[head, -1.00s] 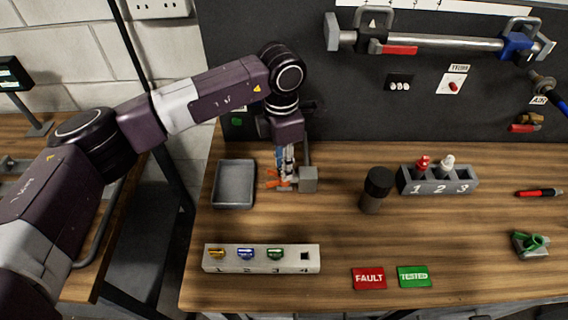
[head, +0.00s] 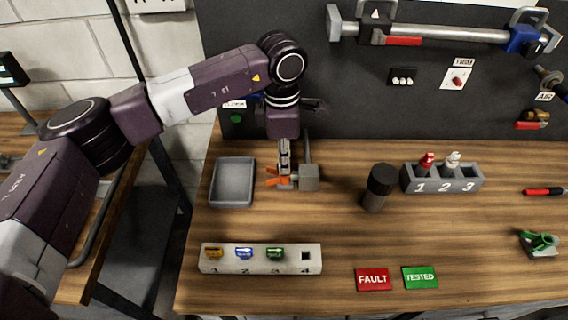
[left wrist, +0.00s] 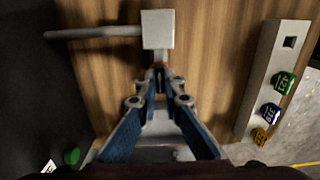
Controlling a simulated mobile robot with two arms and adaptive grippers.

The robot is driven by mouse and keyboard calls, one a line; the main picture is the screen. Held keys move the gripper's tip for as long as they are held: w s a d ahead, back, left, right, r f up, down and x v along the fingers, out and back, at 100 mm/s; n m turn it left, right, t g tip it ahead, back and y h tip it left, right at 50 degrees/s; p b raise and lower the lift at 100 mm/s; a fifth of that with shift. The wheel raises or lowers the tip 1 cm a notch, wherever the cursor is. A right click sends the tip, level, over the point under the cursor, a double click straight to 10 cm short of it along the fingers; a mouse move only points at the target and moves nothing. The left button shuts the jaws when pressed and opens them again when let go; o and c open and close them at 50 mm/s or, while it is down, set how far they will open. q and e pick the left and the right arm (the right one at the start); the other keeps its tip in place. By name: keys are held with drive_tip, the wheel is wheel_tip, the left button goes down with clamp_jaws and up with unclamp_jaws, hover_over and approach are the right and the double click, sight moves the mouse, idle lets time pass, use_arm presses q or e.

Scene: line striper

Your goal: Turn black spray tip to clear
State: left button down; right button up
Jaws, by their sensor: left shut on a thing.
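A grey block (head: 309,177) with an upright grey rod stands on the bench, with an orange part (head: 276,182) at its left side. My left gripper (head: 285,175) points straight down at the orange part, beside the block. In the left wrist view its blue-and-grey fingers (left wrist: 158,72) come together just below the grey block (left wrist: 158,29), where a little orange shows. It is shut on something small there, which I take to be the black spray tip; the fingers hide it. My right gripper is not in view.
A tip rack (head: 230,266) at the front holds yellow, blue and green tips; slot 4 is empty. A grey tray (head: 233,183) lies left of the gripper. A dark cylinder (head: 377,187) and a numbered bottle holder (head: 442,180) stand to the right.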

use_arm(q)
drive_tip(key=c, duration=1.4)
unclamp_jaws()
drive_tip(key=shift+c, duration=0.2)
drive_tip(key=shift+r, duration=0.1)
drive_tip(key=shift+r+p, duration=1.3)
drive_tip(key=shift+r, duration=2.1)
drive_tip(key=shift+a, duration=0.1)
